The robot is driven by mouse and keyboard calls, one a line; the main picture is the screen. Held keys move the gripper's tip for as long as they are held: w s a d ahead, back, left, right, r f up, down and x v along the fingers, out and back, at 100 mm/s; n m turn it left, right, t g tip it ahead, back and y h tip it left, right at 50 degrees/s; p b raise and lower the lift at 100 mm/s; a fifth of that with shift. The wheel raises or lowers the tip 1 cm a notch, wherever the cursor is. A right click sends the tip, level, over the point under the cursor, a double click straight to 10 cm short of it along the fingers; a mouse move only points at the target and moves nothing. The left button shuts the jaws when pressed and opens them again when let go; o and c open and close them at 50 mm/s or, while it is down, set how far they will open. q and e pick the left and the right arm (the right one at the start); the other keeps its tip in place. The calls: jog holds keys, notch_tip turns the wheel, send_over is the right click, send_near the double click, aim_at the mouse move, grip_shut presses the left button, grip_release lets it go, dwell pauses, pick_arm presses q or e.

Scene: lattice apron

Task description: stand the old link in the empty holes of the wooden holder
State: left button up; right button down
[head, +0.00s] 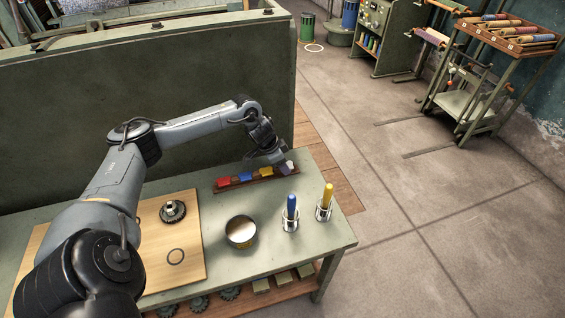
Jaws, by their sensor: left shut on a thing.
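The long, narrow wooden holder (257,182) lies near the back edge of the green bench, with red, blue and yellow pieces standing in a row on it. A pale greyish piece (290,167) shows at its right end, close beside my left gripper. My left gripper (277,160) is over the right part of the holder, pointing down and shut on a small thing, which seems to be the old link. The link is mostly hidden by the gripper and too small to make out. I cannot tell whether it touches the holder. My right gripper is not in view.
A blue-handled tool (291,208) and a yellow-handled tool (326,198) stand upright in metal stands right of a round tin (241,232). A green partition (150,100) rises behind the bench.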

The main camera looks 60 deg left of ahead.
pick_arm(q)
jog(key=o, duration=1.7)
jog(key=shift+r, duration=0.1)
notch_tip(320, 180, up, 2)
jog(key=p, duration=0.2)
jog(key=shift+r+p, duration=0.2)
jog(key=shift+p, duration=0.2)
notch_tip(320, 180, up, 5)
jog(key=p, duration=0.5)
jog(key=shift+p, duration=0.4)
jog(key=shift+r+p, duration=0.5)
